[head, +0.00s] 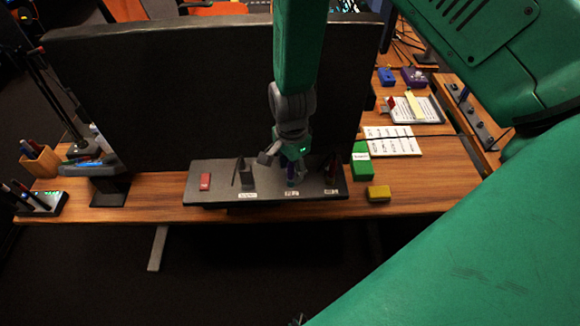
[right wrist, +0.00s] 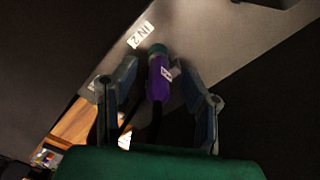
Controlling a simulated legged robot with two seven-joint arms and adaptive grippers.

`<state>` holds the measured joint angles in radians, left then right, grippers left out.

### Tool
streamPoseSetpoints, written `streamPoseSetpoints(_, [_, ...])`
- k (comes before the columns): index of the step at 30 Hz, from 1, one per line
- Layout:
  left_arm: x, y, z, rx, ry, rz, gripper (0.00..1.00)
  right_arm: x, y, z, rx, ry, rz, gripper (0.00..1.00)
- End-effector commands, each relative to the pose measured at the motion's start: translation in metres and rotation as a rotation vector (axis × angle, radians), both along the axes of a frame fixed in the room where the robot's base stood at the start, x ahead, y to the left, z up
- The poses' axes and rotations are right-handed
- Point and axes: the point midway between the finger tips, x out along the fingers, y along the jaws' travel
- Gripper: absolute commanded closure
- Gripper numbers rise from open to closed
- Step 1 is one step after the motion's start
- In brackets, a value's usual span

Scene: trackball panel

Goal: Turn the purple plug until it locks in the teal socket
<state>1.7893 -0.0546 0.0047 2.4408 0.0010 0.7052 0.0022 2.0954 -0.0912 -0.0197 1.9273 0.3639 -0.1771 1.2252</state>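The purple plug (right wrist: 159,82) stands in the teal socket (right wrist: 157,49) beside the "IN 2" label in the right wrist view. The plug has a white marking on its side and a dark cable end. In the head view the plug (head: 291,177) shows small, just below my right gripper (head: 284,158). My right gripper is open, with one finger on each side of the plug (right wrist: 157,92) in the wrist view and gaps between. Whether the plug is locked cannot be told. My left gripper is not in view.
The grey panel (head: 222,196) also carries a red block (head: 205,181), a dark upright part (head: 246,174) and another dark part (head: 331,172). A large black monitor (head: 180,90) stands behind it. A green box (head: 361,160) and a yellow block (head: 379,193) lie to the right.

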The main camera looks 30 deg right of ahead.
Motion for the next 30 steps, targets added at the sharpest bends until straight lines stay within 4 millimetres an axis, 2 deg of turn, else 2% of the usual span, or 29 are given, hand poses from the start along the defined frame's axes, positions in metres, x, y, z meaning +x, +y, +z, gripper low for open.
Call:
streamPoseSetpoints(4, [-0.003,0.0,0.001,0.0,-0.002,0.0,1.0,0.001,0.0,0.006,0.0,-0.002,0.001,0.6])
streamPoseSetpoints(7, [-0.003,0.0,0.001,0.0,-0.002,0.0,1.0,0.002,0.0,0.019,0.0,-0.003,0.001,0.6])
streamPoseSetpoints(15, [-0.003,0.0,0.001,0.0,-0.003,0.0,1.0,0.003,0.0,0.076,-0.001,-0.004,0.001,0.6])
streamPoseSetpoints(21, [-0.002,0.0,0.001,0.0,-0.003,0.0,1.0,0.004,-0.001,0.107,-0.001,-0.001,0.0,0.6])
streamPoseSetpoints(25, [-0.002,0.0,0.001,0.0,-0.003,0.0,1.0,0.004,-0.001,0.116,0.0,0.001,0.0,0.6])
streamPoseSetpoints(30, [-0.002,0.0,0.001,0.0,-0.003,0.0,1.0,0.003,-0.001,0.118,0.0,0.004,0.0,0.6])
